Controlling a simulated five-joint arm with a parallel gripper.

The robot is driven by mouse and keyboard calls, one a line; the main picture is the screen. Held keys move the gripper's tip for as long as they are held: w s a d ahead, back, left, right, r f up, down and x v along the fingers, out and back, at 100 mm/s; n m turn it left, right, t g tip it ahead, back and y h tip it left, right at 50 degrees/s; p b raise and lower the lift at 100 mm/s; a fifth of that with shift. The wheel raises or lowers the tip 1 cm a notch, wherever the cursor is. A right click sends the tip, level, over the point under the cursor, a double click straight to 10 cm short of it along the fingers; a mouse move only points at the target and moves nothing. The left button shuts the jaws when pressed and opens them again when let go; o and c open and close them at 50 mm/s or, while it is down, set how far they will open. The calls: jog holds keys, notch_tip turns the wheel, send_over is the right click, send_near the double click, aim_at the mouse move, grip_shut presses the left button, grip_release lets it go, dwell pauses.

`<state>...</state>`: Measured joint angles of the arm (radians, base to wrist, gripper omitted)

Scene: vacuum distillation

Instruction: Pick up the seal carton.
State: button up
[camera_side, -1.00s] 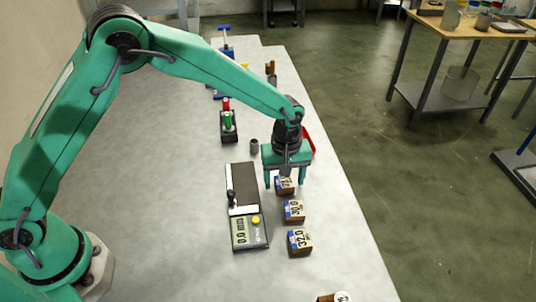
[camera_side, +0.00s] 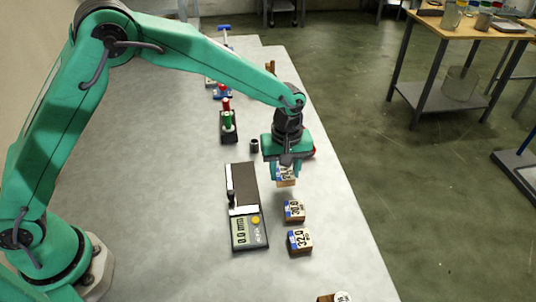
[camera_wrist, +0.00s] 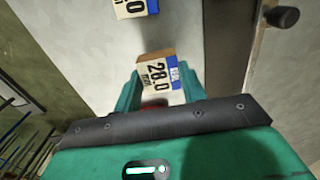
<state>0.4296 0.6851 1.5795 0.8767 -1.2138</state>
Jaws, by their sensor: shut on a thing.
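My gripper (camera_side: 286,172) is shut on a small brown carton (camera_side: 286,182) with a white and blue label. In the wrist view the same carton (camera_wrist: 159,77) sits between my green fingers (camera_wrist: 160,90), and its label reads 28.0. In the side view it appears raised a little above the bench. Two similar cartons stand in a row in front of it: one marked 30.0 (camera_side: 294,210) and one marked 32.0 (camera_side: 300,241). Part of one of these cartons (camera_wrist: 134,8) shows at the top of the wrist view.
A measuring gauge (camera_side: 247,205) with a 0.0 mm display lies left of the cartons. A dark holder (camera_side: 229,130) with red and green items and a small grey cylinder (camera_side: 254,145) stand behind it. The bench's right edge is close to the cartons. The left bench (camera_side: 160,180) is clear.

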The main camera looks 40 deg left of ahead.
jog(key=s+d+r, duration=0.6)
jog(key=s+r, duration=0.2)
jog(key=s, duration=0.1)
jog(key=shift+s+d, duration=0.3)
jog(key=shift+s, duration=0.05)
jog(key=shift+w, duration=0.2)
jog(key=w+a, duration=0.3)
jog(key=w, duration=1)
jog(key=shift+w+r+n, duration=0.4)
jog(key=shift+a, duration=0.1)
jog(key=w+a+f, duration=0.4)
jog(key=w+a, duration=0.1)
jog(key=w+a+f, duration=0.3)
jog(key=shift+w, duration=0.25)
jog(key=shift+d+f, duration=0.1)
jog(key=shift+f, duration=1.95)
jog(key=shift+f, duration=0.15)
